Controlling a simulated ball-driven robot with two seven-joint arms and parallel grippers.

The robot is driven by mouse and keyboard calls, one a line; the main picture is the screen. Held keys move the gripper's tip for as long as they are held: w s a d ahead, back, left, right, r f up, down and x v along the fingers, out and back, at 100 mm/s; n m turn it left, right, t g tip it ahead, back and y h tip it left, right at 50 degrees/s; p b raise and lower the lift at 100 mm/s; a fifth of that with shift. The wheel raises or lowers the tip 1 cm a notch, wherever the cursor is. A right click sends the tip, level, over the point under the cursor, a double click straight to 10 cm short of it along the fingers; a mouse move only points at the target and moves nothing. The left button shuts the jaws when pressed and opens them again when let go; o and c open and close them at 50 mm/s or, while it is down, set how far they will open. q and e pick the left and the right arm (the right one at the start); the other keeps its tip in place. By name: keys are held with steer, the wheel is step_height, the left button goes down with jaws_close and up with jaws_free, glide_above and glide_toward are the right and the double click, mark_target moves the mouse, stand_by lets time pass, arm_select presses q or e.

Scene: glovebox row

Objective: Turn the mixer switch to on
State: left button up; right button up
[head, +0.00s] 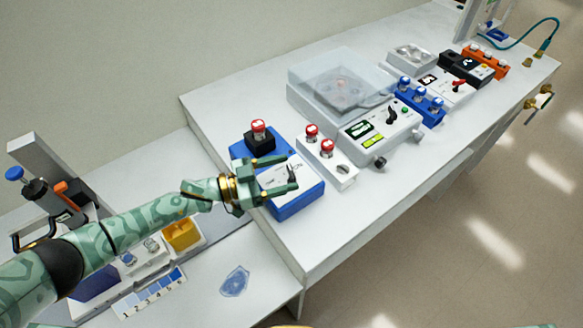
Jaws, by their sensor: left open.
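The mixer (297,206) is a blue box with a pale front panel and a black cup on top, which holds a red-capped vial (258,127). It stands on the white bench near its left end. A small dark switch (292,177) sits on the pale panel; I cannot tell which way it is set. My left gripper (288,174) reaches over the mixer from the left. Its green fingers are open, one on either side of the switch in the picture; contact is not clear. The gripper and wrist hide part of the mixer's left side. My right gripper is not in view.
A white rack (341,178) with red-capped vials stands close right of the mixer. Beyond it are a clear-lidded centrifuge (297,97), a blue vial rack (432,117) and an orange rack (499,68). A lower bench (265,309) holds a yellow box (181,235). The bench front is clear.

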arm_select(q)
steer(key=v, duration=0.9)
steer(key=shift+p, duration=0.4)
